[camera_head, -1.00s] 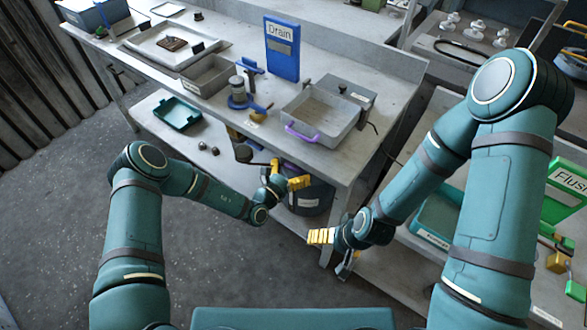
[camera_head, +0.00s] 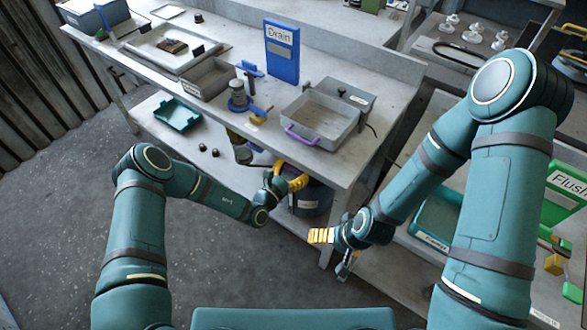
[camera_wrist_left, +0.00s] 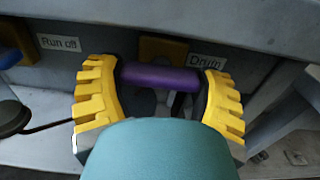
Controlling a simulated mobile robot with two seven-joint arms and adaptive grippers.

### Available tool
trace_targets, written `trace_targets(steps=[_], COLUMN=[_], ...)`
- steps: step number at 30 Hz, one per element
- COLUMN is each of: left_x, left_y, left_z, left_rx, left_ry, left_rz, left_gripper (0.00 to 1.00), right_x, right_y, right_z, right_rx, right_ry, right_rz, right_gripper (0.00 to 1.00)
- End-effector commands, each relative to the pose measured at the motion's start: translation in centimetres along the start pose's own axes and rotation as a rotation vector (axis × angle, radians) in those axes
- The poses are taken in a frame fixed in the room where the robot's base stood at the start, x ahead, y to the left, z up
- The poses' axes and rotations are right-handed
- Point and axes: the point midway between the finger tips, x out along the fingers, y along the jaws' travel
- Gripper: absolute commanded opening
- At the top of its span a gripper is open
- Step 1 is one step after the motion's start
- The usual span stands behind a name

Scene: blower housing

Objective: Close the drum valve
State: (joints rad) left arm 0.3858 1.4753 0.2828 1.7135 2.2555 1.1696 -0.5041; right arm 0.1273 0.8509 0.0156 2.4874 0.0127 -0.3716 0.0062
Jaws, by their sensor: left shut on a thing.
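The drum valve's purple handle (camera_wrist_left: 160,77) lies crosswise in front of a yellow mount (camera_wrist_left: 163,48) under the bench edge, beside the label "Drum" (camera_wrist_left: 207,62). My left gripper (camera_wrist_left: 160,92) has one yellow finger at each end of the handle and is shut on it. In the head view, my left gripper (camera_head: 291,177) is below the bench's front edge, by the dark drum (camera_head: 311,199); the handle there is mostly hidden. My right gripper (camera_head: 321,236) hangs right of the drum, apart from it; its jaw opening is unclear.
A label "Run off" (camera_wrist_left: 59,43) is left of the drum valve. A grey tray with a purple handle (camera_head: 320,117) and a blue "Drain" sign (camera_head: 282,52) stand on the bench. A teal tray (camera_head: 177,113) is on the lower shelf. Floor at left is clear.

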Motion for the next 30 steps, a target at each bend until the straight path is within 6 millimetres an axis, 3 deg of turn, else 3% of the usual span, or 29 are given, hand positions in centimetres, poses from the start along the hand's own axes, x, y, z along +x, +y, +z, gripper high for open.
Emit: trace_targets(steps=[8, 9, 11, 22, 30], left_x=[-0.1, -0.1, -0.1, -0.7, -5.3], left_y=[0.0, 0.0, 0.0, 0.0, 0.1], left_z=[-0.2, -0.2, -0.2, -0.1, -0.1], left_rx=[0.013, 0.013, 0.013, 0.011, 0.01], left_ry=[0.003, 0.003, 0.003, 0.002, 0.003], left_rz=[-0.001, -0.001, -0.001, 0.0, 0.001], left_gripper=[0.35, 0.83, 1.0, 1.0, 1.0], right_x=[0.0, 0.0, 0.0, 0.0, 0.0], right_y=[0.0, 0.0, 0.0, 0.0, 0.0], right_z=[0.0, 0.0, 0.0, 0.0, 0.0], right_rx=[0.0, 0.0, 0.0, 0.0, 0.0], right_ry=[0.001, 0.001, 0.0, 0.0, 0.0], right_rz=[0.0, 0.0, 0.0, 0.0, 0.0], right_gripper=[1.0, 1.0, 1.0, 1.0, 1.0])
